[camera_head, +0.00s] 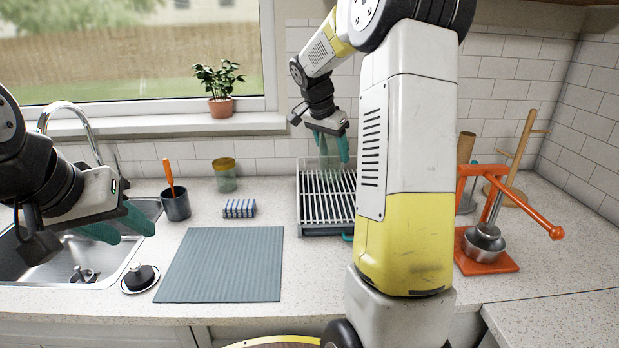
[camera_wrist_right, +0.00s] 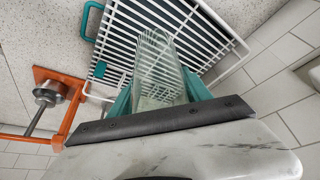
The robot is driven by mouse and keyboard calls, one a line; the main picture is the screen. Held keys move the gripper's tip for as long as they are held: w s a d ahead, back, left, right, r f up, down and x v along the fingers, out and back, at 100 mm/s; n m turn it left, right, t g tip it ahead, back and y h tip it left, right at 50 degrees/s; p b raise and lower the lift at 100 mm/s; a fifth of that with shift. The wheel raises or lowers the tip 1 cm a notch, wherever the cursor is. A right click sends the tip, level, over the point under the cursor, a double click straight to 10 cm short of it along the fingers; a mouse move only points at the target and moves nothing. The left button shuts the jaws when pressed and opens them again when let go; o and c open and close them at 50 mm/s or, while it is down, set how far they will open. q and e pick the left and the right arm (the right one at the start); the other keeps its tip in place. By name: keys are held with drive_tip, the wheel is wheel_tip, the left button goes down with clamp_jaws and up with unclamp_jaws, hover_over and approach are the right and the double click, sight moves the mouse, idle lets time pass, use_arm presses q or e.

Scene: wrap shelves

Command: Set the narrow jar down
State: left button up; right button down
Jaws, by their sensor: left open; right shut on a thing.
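The narrow jar (camera_head: 329,166) is clear glass. My right gripper (camera_head: 331,146) is shut on it, above or at the white-slatted dish rack (camera_head: 313,214). In the right wrist view the jar (camera_wrist_right: 158,62) sits between the teal fingers and points toward the rack's slats (camera_wrist_right: 112,42). I cannot tell whether its base touches the slats. My left gripper (camera_head: 126,227) is open and empty in front of the sink, at the left.
A ribbed grey mat (camera_head: 222,265) lies left of the rack. Behind it are a striped sponge (camera_head: 239,208), a dark cup (camera_head: 175,204) with an orange-handled tool and a green jar with a yellowish lid (camera_head: 224,176). An orange press (camera_head: 486,240) stands at right.

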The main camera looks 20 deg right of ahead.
sight(324, 147)
wheel_tip(324, 147, down, 8)
drive_tip(key=shift+r, duration=0.15)
idle(0.4)
drive_tip(key=shift+c, duration=2.3)
unclamp_jaws()
drive_tip(key=v, duration=1.2)
drive_tip(key=shift+s, duration=0.15)
drive_tip(key=s+a+n+t+y, duration=0.1)
drive_tip(key=s+a+n, duration=0.3)
drive_tip(key=s, duration=0.4)
drive_tip(key=s+a+n+t+y, duration=0.1)
drive_tip(key=s+a+n+y, duration=0.2)
drive_tip(key=s, duration=0.6)
drive_tip(key=s+a+r+n+t+y, duration=0.1)
drive_tip(key=s+a+n+t+y, duration=0.1)
drive_tip(key=s+a+n, duration=0.3)
drive_tip(key=s, duration=0.4)
drive_tip(key=shift+s+n, duration=0.2)
drive_tip(key=shift+n, duration=0.1)
